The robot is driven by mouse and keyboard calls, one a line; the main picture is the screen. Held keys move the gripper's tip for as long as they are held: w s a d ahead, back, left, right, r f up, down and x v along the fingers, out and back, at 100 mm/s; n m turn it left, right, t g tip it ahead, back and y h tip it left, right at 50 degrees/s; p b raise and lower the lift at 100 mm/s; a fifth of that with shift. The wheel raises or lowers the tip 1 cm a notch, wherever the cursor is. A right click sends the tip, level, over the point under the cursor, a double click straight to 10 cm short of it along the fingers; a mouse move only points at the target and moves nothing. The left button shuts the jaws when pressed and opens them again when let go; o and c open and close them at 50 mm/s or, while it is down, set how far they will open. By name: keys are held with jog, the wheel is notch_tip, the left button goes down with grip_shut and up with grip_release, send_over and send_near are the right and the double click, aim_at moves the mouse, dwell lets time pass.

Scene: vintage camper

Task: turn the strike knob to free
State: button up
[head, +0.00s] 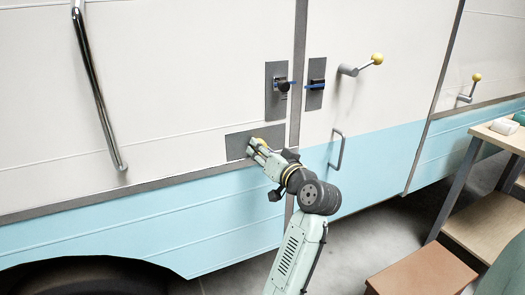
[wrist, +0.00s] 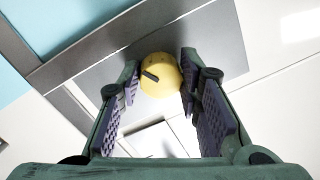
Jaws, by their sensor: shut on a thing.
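A round yellow knob (head: 260,140) sits on a grey plate (head: 237,146) low on the cream camper wall, beside the vertical grey door seam. In the wrist view the yellow knob (wrist: 164,82) shows a short dark mark, which lies aslant on its face. My gripper (head: 257,146) reaches up to the plate from the lower right. In the wrist view its two ridged finger pads stand on either side of the knob, and it is shut on the knob. Most of the knob is hidden by my fingers in the head view. I cannot read any label by it.
A yellow-tipped crank (head: 361,66) and a handle (head: 337,150) are to the right. A long chrome rail (head: 97,90) is at left. A wooden table (head: 503,135) stands at right.

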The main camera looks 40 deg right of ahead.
jog(key=o, duration=1.1)
jog(key=shift+o, duration=0.2)
jog(key=s+a, duration=0.2)
jog(key=s, duration=0.9)
jog(key=shift+s+r, duration=0.2)
jog(key=shift+s, duration=0.2)
